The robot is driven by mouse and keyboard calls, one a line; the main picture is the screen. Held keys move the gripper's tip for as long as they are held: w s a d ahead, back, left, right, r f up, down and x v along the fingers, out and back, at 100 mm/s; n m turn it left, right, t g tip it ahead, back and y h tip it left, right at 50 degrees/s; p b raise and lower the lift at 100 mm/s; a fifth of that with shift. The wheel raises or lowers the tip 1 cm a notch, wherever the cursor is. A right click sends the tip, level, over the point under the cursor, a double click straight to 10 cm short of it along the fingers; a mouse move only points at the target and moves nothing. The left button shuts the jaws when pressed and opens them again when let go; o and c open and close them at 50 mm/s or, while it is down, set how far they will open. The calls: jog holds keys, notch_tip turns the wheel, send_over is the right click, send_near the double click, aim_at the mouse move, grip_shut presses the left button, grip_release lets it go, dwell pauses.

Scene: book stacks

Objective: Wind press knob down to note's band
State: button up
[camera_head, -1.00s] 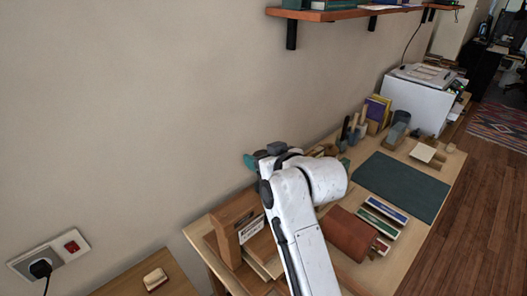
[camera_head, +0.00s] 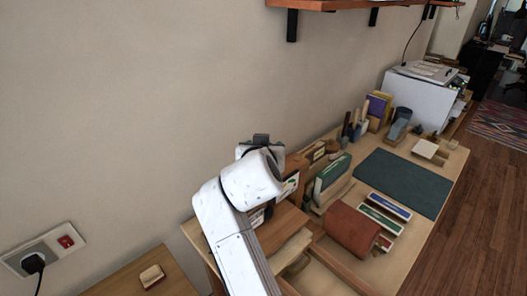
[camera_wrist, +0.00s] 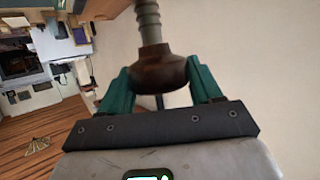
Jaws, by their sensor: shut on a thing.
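The press knob (camera_wrist: 158,72) is dark brown and round, on a grey threaded screw (camera_wrist: 148,22), in the wrist view. My gripper (camera_wrist: 158,82) has its two green fingers on either side of the knob and is shut on it. In the head view my white arm (camera_head: 243,195) hides the gripper, the knob and much of the wooden press (camera_head: 281,226). A pale card with print (camera_head: 290,184), which may be the note, shows just right of the arm. Its band cannot be read.
A green book (camera_head: 332,172) stands upright beside the press. A brown roll-like block (camera_head: 352,229), several small books (camera_head: 384,212) and a dark green mat (camera_head: 404,183) lie to the right. The wall (camera_head: 150,110) is close behind, with a shelf (camera_head: 340,4) above.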

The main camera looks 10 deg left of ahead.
jog(key=shift+r, duration=0.5)
jog(key=o, duration=0.8)
jog(key=shift+c, duration=0.2)
jog(key=shift+o, duration=1.1)
jog(key=shift+f, duration=0.25)
jog(key=shift+s, duration=0.1)
jog(key=a+b+v, duration=0.1)
jog(key=v, duration=0.9)
jog(key=shift+s+d, duration=0.3)
jog(key=shift+d, duration=0.15)
jog(key=shift+r, duration=0.1)
